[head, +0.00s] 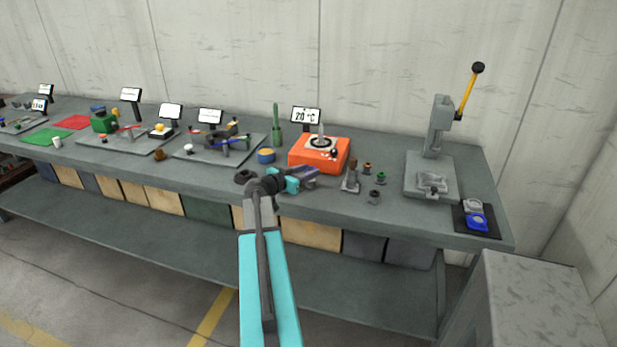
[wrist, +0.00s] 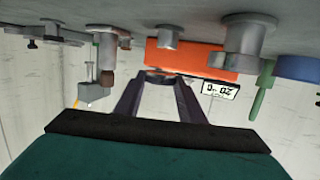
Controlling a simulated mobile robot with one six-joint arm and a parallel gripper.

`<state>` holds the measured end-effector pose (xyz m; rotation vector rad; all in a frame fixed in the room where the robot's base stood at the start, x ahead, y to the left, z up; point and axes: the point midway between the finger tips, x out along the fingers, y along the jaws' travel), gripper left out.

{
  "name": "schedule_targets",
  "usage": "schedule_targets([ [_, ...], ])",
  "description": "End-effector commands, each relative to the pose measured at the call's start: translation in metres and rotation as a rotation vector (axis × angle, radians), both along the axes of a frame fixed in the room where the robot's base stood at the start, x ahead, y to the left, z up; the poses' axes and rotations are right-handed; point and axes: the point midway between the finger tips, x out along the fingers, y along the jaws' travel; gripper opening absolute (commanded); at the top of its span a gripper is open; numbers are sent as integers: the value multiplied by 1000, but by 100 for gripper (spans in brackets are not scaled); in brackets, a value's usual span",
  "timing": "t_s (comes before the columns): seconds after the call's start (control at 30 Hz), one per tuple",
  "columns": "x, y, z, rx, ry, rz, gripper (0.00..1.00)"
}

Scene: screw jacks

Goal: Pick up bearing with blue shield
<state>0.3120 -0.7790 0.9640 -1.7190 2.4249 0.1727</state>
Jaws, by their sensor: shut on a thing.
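My gripper (head: 314,179) reaches over the front of the bench, in front of the orange unit in the head view. In the wrist view its two dark fingers (wrist: 158,82) close in on a small, dark, ring-like thing (wrist: 158,74), seemingly a bearing. The fingers hide most of it, and I cannot make out a blue shield. On the bench to the right of my gripper stand small bearings: one with a brown top (head: 367,167), one with a green top (head: 381,177) and a dark one (head: 374,197).
The orange heater (head: 318,153) with a temperature display (head: 305,115) stands just behind my gripper. A grey post (head: 351,178) stands close on the right. Further right is a lever press (head: 431,175).

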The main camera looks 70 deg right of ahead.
Motion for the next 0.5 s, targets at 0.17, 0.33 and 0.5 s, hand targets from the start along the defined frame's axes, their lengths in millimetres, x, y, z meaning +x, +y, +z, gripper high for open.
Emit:
schedule_targets([
  [0.17,-1,28,1,-2,0,3,11],
  [0.33,-2,52,3,-2,1,3,11],
  [0.5,-3,76,5,-1,0,3,11],
])
